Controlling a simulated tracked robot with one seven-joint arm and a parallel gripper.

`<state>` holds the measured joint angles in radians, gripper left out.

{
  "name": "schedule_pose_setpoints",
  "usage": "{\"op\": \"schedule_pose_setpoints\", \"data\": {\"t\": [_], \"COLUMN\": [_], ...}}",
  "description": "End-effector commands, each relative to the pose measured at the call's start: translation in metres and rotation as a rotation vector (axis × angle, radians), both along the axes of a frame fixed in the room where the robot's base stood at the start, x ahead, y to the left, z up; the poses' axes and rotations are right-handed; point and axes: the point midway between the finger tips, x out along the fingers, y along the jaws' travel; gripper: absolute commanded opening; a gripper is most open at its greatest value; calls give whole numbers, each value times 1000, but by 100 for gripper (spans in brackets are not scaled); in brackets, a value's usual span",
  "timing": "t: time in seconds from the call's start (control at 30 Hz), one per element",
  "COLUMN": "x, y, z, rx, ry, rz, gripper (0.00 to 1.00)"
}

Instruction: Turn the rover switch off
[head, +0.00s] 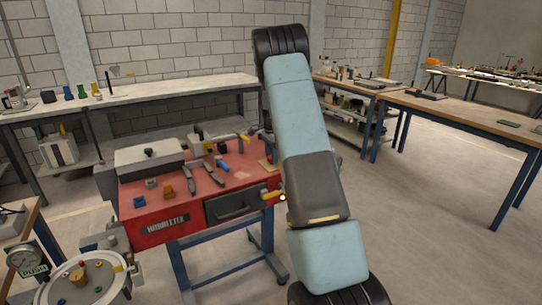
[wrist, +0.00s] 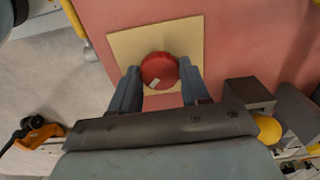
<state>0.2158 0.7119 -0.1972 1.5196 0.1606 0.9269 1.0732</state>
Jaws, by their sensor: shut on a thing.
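The rover switch appears as a round red knob (wrist: 160,67) with a small pale mark near its lower edge, on a square cream plate (wrist: 120,42) on the red panel. My gripper (wrist: 159,72) has one blue-grey finger on each side of the knob and is shut on it. In the head view a bit of the cream plate (head: 266,164) shows at the right end of the red bench top. My arm hides the knob and my gripper there.
The red bench (head: 160,225) carries grey tools, a blue fitting (head: 139,201) and an orange fitting (head: 169,191). A yellow handle (head: 271,195) sticks out at its front right. A round grey-topped vessel (head: 85,285) stands at lower left. Floor is clear at right.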

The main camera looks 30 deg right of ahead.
Motion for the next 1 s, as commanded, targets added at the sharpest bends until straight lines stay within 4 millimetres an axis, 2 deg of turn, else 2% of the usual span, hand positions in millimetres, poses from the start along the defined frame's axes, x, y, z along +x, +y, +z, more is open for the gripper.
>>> {"op": "schedule_pose_setpoints", "data": {"t": [0.03, 0.1, 0.13, 0.47, 0.67, 1.0], "x": [1, 1, 0, 1, 1, 1], "y": [0, 0, 6, 1, 1, 0], "z": [0, 0, 1, 0, 1, 1], "rx": [0, 0, 0, 1, 1, 1], "ry": [-2, -2, -2, -2, -3, -4], "rz": [0, 0, 1, 60, 184, 498], "gripper": [23, 16, 16, 16, 16, 16]}}
